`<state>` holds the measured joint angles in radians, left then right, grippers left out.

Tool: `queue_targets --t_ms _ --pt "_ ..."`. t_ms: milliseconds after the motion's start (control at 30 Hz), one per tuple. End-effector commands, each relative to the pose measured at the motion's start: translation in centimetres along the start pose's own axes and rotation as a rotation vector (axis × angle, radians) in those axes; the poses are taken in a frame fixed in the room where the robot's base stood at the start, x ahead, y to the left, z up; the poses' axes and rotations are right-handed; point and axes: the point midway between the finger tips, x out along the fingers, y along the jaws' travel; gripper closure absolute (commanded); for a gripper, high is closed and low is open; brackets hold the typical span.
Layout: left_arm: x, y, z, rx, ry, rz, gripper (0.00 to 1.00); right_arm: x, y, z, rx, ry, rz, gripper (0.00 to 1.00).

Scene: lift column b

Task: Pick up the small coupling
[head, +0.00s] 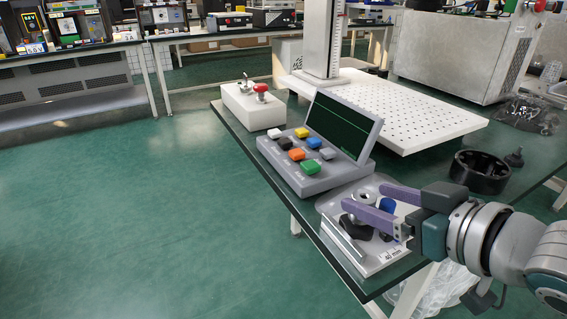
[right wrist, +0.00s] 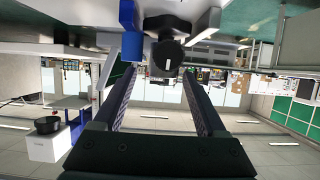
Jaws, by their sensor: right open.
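My right gripper (head: 364,197) reaches in from the right over a small light-grey tray or fixture (head: 330,208) at the table's near edge. Its two purple fingers are apart with nothing between them. A dark knobbed part (head: 356,229) lies below the nearer finger, with a blue part (head: 387,206) beside it, partly hidden by the fingers. In the right wrist view the dark part (right wrist: 166,40) and a blue block (right wrist: 131,46) show beyond the open fingertips (right wrist: 170,75). I cannot tell for certain which part is the small coupling. My left gripper is not in view.
A console (head: 322,178) with coloured buttons and a screen stands just behind the fixture. A black round container (head: 480,173) and a small dark piece (head: 514,158) are to the right. A white perforated plate (head: 405,110) lies behind. Open floor is at left.

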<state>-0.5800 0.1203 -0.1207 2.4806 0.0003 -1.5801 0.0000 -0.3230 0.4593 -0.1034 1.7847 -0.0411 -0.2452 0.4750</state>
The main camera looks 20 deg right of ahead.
Motion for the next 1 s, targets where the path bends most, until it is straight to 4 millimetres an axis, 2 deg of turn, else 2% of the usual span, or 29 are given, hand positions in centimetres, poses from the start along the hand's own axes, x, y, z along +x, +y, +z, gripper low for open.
queue_targets --t_ms 333,467,667,1000 --pt "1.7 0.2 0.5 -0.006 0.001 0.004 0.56 4.6 -0.3 0.2 -0.001 0.001 0.000 0.26" --pt "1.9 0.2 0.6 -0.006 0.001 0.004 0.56 5.3 -0.3 0.2 0.000 -0.001 -0.001 0.26" --pt "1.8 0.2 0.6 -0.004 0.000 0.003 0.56 5.3 -0.3 0.1 0.000 -0.002 -0.001 0.26" --pt "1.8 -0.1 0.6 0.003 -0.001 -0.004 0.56 5.2 -0.3 0.1 -0.001 -0.002 -0.001 0.63"
